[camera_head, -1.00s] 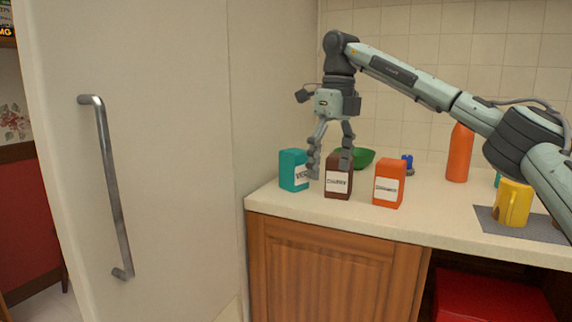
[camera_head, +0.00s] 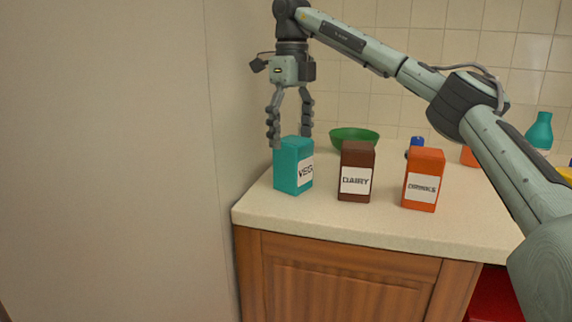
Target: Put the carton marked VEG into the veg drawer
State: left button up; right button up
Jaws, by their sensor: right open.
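The teal carton marked VEG (camera_head: 291,172) stands upright on the counter near its left end. My right gripper (camera_head: 289,138) points down with its fingers apart, at the top of the VEG carton. The left finger comes down by the carton's upper left edge and the right finger is by its back right side. I cannot tell whether they touch it. No veg drawer is recognisable in view. My left gripper is not in view.
A brown carton marked DAIRY (camera_head: 357,168) and an orange carton marked DRINKS (camera_head: 423,177) stand to the right on the counter (camera_head: 330,220). Behind are a green bowl (camera_head: 354,138) and a blue object (camera_head: 415,143). A large pale panel (camera_head: 110,150) fills the left.

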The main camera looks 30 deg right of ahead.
aim_at(293, 160)
jog(key=shift+s+f, duration=0.2)
jog(key=shift+f, duration=0.55)
notch_tip(293, 160, down, 4)
jog(key=shift+d+r+b, duration=0.15)
jog(key=shift+r+b, duration=0.05)
jog(key=shift+b, duration=0.45)
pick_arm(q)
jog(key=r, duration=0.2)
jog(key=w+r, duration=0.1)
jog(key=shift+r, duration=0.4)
pick_arm(e)
jog(key=shift+f, duration=0.5)
jog(key=c, duration=1.5)
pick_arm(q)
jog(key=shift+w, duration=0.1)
pick_arm(e)
jog(key=shift+r, duration=0.1)
